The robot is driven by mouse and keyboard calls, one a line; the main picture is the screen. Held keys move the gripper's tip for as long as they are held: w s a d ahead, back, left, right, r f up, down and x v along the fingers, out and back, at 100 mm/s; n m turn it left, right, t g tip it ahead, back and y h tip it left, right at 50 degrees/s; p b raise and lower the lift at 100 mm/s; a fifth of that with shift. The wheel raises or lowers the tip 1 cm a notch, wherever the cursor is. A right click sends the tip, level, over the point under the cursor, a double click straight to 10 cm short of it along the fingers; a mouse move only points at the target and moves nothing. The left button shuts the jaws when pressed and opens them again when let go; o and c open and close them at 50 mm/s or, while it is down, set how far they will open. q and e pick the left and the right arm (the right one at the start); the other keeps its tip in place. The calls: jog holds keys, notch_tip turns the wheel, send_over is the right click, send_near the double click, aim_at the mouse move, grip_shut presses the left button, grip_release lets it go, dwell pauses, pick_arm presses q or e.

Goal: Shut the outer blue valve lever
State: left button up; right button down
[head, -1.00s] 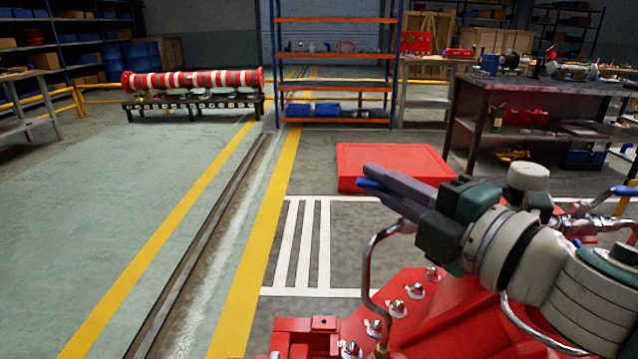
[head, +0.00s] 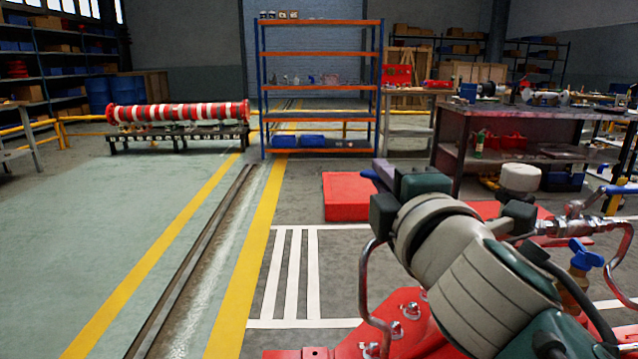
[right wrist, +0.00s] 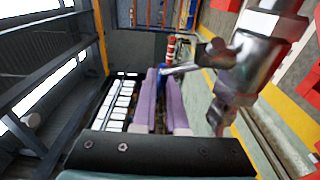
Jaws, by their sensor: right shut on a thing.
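My right gripper (head: 382,169) is in the middle right of the head view, mostly hidden behind its own wrist. Its purple fingers (right wrist: 163,102) show lengthwise in the right wrist view, closed around a blue lever (right wrist: 166,71). The lever runs right to a shiny metal valve body (right wrist: 222,62). In the head view only a small blue end of this lever (head: 368,174) shows beside the fingertips; its valve is hidden by my arm. My left gripper is not in view.
A blue T-handle (head: 585,253) on a brass valve and another blue lever (head: 617,189) on metal pipework stand right of my arm. A bent metal pipe (head: 366,285) rises close to my wrist from the red bolted base (head: 405,345). The floor at left is clear.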

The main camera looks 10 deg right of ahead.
dwell(0.3)
jog(key=c, duration=1)
grip_release()
jog(key=shift+o, duration=0.2)
jog(key=s+a, duration=0.1)
jog(key=s, duration=0.9)
jog(key=shift+w+a, duration=0.1)
